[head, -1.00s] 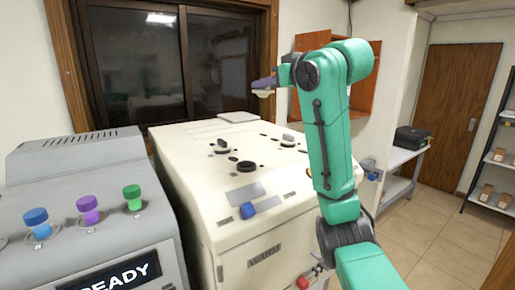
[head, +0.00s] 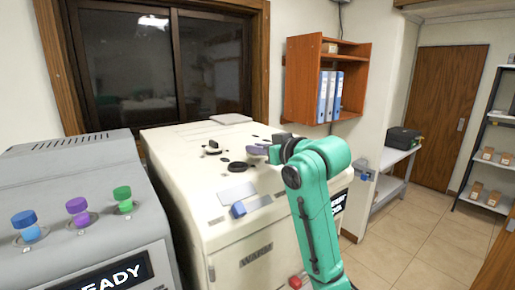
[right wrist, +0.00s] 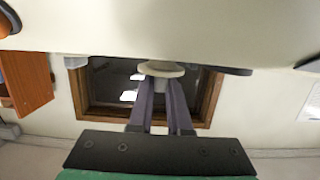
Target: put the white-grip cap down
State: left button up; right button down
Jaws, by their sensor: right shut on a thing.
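My right gripper (head: 258,148) is low over the top of the cream warming machine (head: 185,150), among its openings and caps. It is shut on the white-grip cap. In the right wrist view the cap (right wrist: 161,72) shows as a pale round disc at the tips of two grey-purple fingers, close to the machine's pale surface. I cannot tell whether the cap touches the surface. In the head view the cap is mostly hidden by the fingers. My left gripper is not in view.
On the machine top, a black cap (head: 212,148) stands left of my gripper and a black round piece (head: 238,167) lies just in front. A blue knob (head: 238,209) is on the front edge. A grey machine (head: 70,175) with coloured knobs stands at left. An orange shelf (head: 305,80) hangs behind.

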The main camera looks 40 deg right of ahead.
jog(key=shift+f, duration=0.2)
jog(key=c, duration=0.9)
grip_release()
jog(key=shift+o, duration=0.2)
jog(key=shift+s, duration=0.1)
jog(key=shift+r, duration=0.1)
jog(key=shift+r+p, duration=0.3)
jog(key=shift+r, duration=0.1)
jog(key=s+b, duration=0.1)
jog(key=s, duration=0.2)
jog(key=s+r+b, duration=0.1)
jog(key=s, duration=0.3)
jog(key=s+r+b, duration=0.1)
jog(key=s, duration=0.3)
jog(key=shift+a, duration=0.1)
jog(key=shift+s+r, duration=0.15)
jog(key=shift+s, duration=0.2)
